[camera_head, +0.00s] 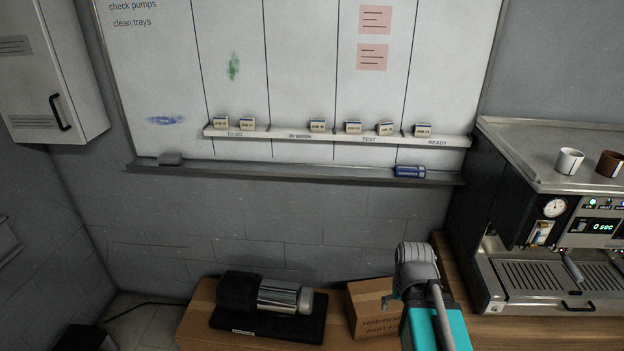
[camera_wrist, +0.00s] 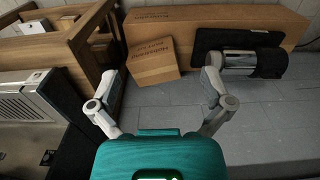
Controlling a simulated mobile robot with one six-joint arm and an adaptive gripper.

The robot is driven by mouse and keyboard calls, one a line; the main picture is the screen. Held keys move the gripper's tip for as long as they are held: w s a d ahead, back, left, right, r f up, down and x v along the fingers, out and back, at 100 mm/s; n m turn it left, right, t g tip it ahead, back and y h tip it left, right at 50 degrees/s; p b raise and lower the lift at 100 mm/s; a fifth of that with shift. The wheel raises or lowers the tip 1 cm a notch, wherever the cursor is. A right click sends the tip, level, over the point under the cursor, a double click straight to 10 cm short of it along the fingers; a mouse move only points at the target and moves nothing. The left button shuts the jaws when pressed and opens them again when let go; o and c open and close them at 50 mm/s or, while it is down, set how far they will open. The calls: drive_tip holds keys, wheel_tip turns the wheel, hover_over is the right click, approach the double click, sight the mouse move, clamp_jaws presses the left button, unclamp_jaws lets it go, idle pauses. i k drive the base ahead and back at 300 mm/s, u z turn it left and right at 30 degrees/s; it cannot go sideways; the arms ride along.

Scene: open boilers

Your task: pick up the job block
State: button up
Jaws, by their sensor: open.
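Several small pale job blocks with dark printing stand on the white ledge (camera_head: 285,134) across the whiteboard in the head view. Two blocks, one (camera_head: 220,122) and another (camera_head: 247,124), are above "TO DO". One block (camera_head: 317,125) is in the column right of it. Two, one (camera_head: 352,127) and a slightly tilted one (camera_head: 385,128), are above "TEST". One block (camera_head: 422,129) is above "READY". Their numbers are too small to read. My gripper (camera_wrist: 160,75) is open and empty in the wrist view, its fingers spread. No block shows there; my teal arm is low in the head view, below the ledge.
A lower tray (camera_head: 300,173) holds a grey eraser (camera_head: 170,159) and a blue box (camera_head: 409,171). An espresso machine (camera_head: 545,190) with two cups stands right. Below are a cardboard box (camera_head: 368,303) and a motor-like cylinder (camera_head: 279,296) on a black base. A wall cabinet (camera_head: 50,70) hangs left.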

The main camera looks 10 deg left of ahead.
sight(247, 124)
drive_tip(key=k, duration=1.35)
drive_tip(key=u, duration=0.45)
drive_tip(key=i, duration=0.95)
drive_tip(key=u, duration=0.5)
drive_tip(key=i, duration=1.2)
drive_tip(key=z, duration=0.35)
